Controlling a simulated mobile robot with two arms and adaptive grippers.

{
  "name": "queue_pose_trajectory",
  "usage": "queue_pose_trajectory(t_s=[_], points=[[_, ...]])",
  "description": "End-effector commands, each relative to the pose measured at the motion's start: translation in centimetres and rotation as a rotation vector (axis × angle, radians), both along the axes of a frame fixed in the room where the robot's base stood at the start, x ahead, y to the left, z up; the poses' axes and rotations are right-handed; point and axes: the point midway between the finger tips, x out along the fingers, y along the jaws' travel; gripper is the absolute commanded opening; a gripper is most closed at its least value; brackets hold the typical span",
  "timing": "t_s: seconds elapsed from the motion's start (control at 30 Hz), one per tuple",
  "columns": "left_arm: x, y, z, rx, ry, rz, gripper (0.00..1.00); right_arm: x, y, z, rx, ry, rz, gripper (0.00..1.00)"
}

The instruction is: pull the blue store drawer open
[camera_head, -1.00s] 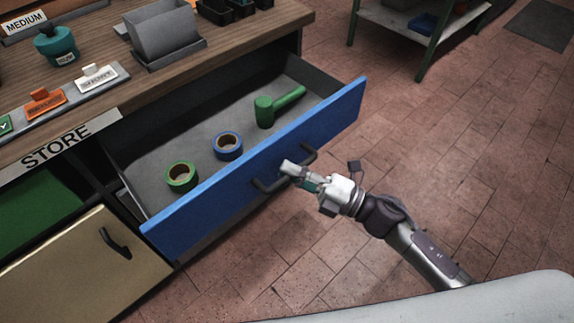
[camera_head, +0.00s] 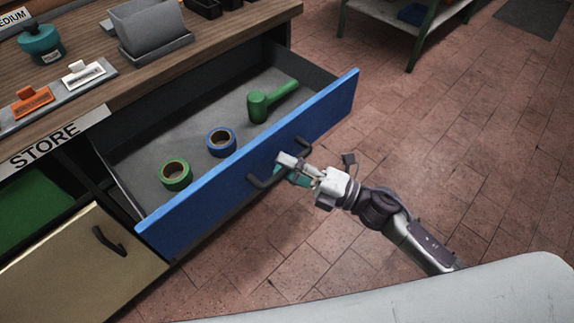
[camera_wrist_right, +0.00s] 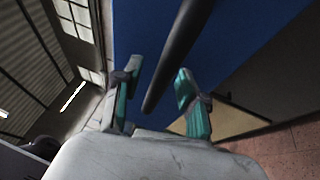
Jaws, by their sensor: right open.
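The blue store drawer (camera_head: 318,123) stands pulled out from the bench, its inside showing. Its dark bar handle (camera_head: 262,182) is on the front face. My right gripper (camera_head: 285,168) is at the handle in the head view. In the right wrist view the open fingers (camera_wrist_right: 157,98) have the dark handle bar (camera_wrist_right: 180,50) between them, with a gap on both sides, in front of the blue drawer face (camera_wrist_right: 235,40). My left gripper is not in view.
In the drawer lie a green tape roll (camera_head: 176,175), a blue tape roll (camera_head: 221,142) and a green mallet (camera_head: 268,101). A beige cabinet door (camera_head: 75,262) is at lower left. Brick floor (camera_head: 470,170) is clear at right. A green-legged shelf (camera_head: 412,45) stands behind.

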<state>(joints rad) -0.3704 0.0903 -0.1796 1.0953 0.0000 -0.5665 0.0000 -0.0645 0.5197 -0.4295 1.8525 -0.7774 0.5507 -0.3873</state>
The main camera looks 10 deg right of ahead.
Motion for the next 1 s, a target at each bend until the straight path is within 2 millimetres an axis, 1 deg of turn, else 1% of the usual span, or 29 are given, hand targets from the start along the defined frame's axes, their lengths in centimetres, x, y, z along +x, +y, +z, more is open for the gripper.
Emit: queue_pose_trajectory(t_s=[0.03,0.17,0.27,0.5,0.63,0.8,1.0], points=[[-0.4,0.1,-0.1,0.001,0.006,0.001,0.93,-0.1,-0.1,0.0,0.000,0.000,0.000,0.41],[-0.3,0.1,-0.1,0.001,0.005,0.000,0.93,-0.7,-1.1,-0.3,-0.001,0.003,-0.001,0.41],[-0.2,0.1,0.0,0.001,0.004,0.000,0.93,-1.6,-2.6,-0.7,-0.002,0.004,-0.001,0.41],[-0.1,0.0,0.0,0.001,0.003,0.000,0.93,-4.3,-7.0,-1.6,-0.003,0.004,-0.001,0.41],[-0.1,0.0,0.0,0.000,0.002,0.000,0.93,-5.3,-8.8,-1.9,-0.002,0.002,0.000,0.41],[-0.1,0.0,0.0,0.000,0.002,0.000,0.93,-6.0,-10.0,-2.1,0.000,0.001,0.000,0.41],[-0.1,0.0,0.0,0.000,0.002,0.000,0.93,-6.1,-10.2,-2.1,0.000,0.000,0.000,0.41]])
